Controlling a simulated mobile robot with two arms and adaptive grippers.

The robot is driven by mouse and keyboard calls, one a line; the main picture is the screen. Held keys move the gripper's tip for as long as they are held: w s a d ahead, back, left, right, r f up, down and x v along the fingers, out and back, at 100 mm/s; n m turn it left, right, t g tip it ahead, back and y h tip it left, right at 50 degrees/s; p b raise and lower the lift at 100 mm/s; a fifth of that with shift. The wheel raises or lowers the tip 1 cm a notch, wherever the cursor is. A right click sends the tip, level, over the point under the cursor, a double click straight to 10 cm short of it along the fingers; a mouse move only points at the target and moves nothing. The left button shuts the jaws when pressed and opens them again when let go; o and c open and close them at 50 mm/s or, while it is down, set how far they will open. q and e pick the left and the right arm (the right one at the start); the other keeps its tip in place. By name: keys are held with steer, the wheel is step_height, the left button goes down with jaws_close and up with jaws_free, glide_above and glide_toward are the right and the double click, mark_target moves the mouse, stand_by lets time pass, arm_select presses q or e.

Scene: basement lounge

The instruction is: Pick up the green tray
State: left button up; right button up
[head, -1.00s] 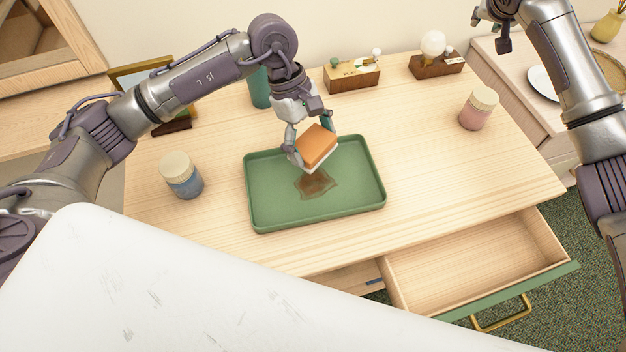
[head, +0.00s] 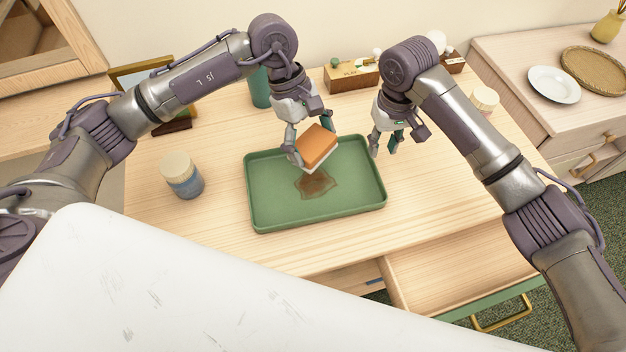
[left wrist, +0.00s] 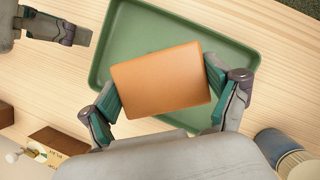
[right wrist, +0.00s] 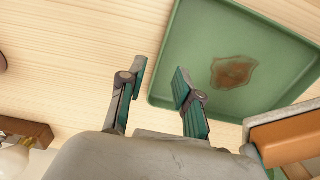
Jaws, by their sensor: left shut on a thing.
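The green tray (head: 270,207) lies flat on the wooden table, with a brown stain (head: 316,183) on its floor. My left gripper (head: 310,150) is shut on an orange and white sponge (head: 319,146) and holds it above the back part of the tray. The sponge also shows between the fingers in the left wrist view (left wrist: 160,80). My right gripper (head: 384,146) is open and empty, just to the right of the tray's back right corner. In the right wrist view the tray (right wrist: 207,75) lies beyond its parted fingers (right wrist: 158,85).
A blue jar (head: 183,176) with a cream lid stands left of the tray. A pink jar (head: 485,99) is partly hidden behind my right arm. An open drawer (head: 450,265) juts out at the front right.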

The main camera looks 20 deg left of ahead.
step_height(320, 180, down, 8)
steer(key=shift+a+f, duration=0.1)
steer(key=shift+f, duration=0.1)
jaws_close()
stand_by(0.4)
